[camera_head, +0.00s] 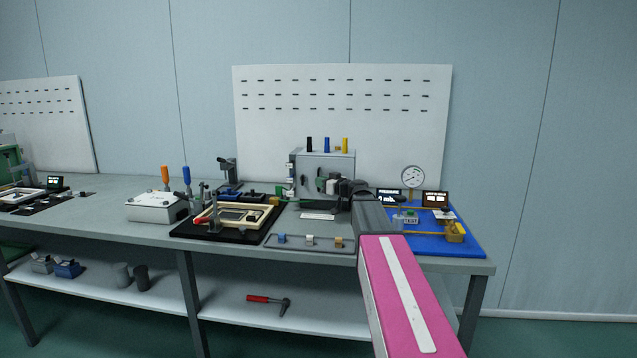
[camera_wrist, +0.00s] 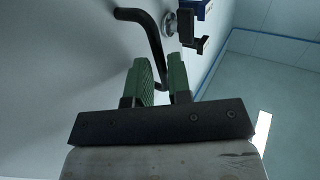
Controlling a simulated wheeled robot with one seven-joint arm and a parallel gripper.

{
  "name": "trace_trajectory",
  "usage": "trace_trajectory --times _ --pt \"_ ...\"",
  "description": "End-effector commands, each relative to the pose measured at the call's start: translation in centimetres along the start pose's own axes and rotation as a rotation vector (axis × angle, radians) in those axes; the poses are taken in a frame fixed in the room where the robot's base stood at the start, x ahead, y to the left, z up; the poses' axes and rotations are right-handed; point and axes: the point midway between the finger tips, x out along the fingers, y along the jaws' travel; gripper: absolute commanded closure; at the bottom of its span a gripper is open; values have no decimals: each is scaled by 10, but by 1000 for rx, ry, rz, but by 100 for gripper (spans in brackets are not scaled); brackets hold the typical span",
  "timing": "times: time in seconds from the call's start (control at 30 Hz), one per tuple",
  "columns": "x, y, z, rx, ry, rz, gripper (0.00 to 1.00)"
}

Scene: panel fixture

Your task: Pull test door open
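The test door is the grey front panel (camera_head: 312,172) of the box standing on the bench in front of the pegboard. In the head view it looks shut, though my arm hides part of its right side. In the wrist view, a black bent bar handle (camera_wrist: 150,32) stands out from the pale panel (camera_wrist: 60,60). My gripper (camera_wrist: 161,68) has green finger pads close together on either side of the handle's lower stretch, with only a narrow gap filled by the bar. In the head view, my gripper (camera_head: 331,185) is at the door front, small and dark.
A blue mat (camera_head: 465,243) with a dial gauge (camera_head: 412,177) and small displays lies right of my arm. A grey tray with small blocks (camera_head: 309,242) is in front of the box. A black fixture board (camera_head: 190,229) and a white box (camera_head: 153,207) stand left.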

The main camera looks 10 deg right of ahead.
Motion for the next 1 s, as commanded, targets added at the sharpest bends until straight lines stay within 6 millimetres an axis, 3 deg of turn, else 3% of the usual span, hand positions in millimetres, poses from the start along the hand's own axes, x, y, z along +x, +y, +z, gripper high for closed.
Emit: trace_trajectory --times 0.2,0.5,0.6,1.0 --pt "18 0 0 0 0 0 81" --pt "19 0 0 0 0 1 81" --pt "19 0 0 0 0 0 100" --pt "14 -4 0 0 -1 -43 100"
